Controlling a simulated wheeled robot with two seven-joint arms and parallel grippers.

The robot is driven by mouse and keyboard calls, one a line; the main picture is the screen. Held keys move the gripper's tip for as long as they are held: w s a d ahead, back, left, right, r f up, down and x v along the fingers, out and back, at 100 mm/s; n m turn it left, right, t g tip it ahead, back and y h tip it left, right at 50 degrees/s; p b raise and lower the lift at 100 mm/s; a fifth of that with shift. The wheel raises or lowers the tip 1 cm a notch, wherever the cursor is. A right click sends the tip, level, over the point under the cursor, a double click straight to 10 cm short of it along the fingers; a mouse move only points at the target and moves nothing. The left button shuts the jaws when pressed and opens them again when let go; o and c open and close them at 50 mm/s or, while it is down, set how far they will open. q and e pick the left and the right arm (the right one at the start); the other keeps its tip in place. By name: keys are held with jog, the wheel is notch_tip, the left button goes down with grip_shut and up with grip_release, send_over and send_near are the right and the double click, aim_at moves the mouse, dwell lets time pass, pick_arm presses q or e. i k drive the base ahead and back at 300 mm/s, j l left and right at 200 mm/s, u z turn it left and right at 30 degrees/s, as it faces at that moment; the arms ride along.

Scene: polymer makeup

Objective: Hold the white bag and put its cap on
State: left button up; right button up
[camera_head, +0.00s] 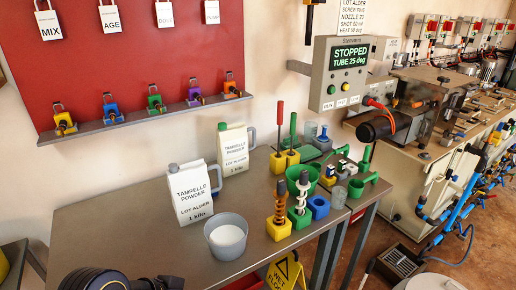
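Two white bags with side handles, both lettered "Tamrelle Powder", stand upright on the grey table. My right gripper is not in view.
A grey cup (226,246) with white contents stands just right of the nearer bag. Coloured blocks holding tools, including a yellow one (279,228), and a green bowl (303,175) crowd the table's right. The table's (110,225) left part is clear. A red padlock board (140,55) hangs behind.

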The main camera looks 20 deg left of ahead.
aim_at(189, 184)
jog(key=k+l+u, duration=0.15)
jog(key=u, duration=0.25)
jog(key=k+l+u, duration=0.45)
jog(key=u, duration=0.3)
